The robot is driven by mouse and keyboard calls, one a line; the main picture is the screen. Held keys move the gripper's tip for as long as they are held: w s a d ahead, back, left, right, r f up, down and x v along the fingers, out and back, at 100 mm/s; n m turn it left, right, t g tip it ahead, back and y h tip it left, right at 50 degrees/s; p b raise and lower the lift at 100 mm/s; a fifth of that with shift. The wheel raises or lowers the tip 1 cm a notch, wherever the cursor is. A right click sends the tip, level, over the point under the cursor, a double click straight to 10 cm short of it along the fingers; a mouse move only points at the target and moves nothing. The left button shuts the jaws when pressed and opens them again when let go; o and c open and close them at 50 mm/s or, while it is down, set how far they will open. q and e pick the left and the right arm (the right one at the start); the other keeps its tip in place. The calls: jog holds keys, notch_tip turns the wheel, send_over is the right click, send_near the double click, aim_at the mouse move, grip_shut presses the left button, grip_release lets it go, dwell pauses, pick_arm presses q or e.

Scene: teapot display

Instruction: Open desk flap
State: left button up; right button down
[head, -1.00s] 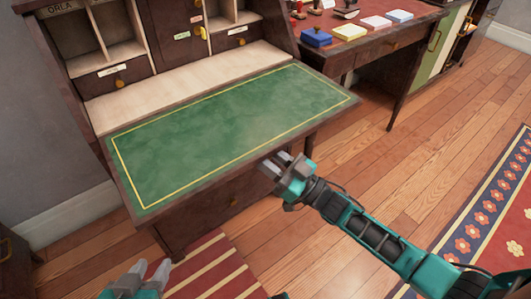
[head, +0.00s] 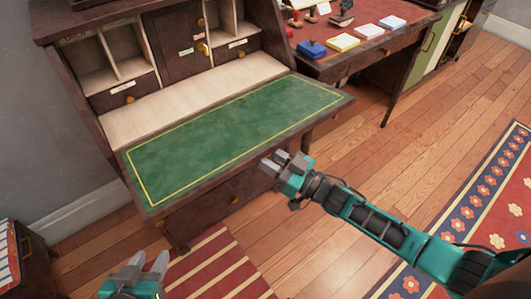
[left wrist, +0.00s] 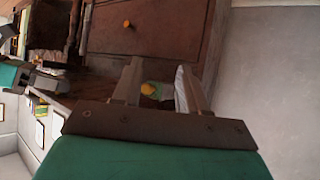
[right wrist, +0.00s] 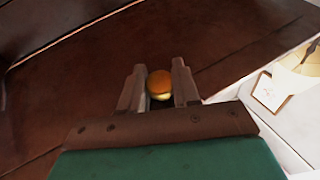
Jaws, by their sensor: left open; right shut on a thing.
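The desk flap (head: 225,135) is folded down in front of the desk and looks about level. Its upper face is green with a thin yellow border and a dark wooden edge. My right gripper (head: 280,162) is at the flap's front edge. In the right wrist view its fingers are shut on a round brass knob (right wrist: 159,85) on dark wood; the head view hides this knob. My left gripper (head: 152,266) is open and empty at the lower left, below and apart from the flap. The left wrist view shows its fingers (left wrist: 158,85) spread.
Behind the flap is a pale desk interior (head: 190,100) with cubbyholes and small drawers. A red-topped table (head: 345,52) with colored boxes stands to the right. A striped rug (head: 215,262) lies on the floor below. Bare wooden floor (head: 420,130) lies to the right.

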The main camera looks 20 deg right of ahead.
jog(key=shift+w+r, duration=0.1)
jog(key=shift+r, duration=0.2)
jog(key=c, duration=0.9)
grip_release()
jog(key=v, duration=1.3)
jog(key=shift+f, duration=0.2)
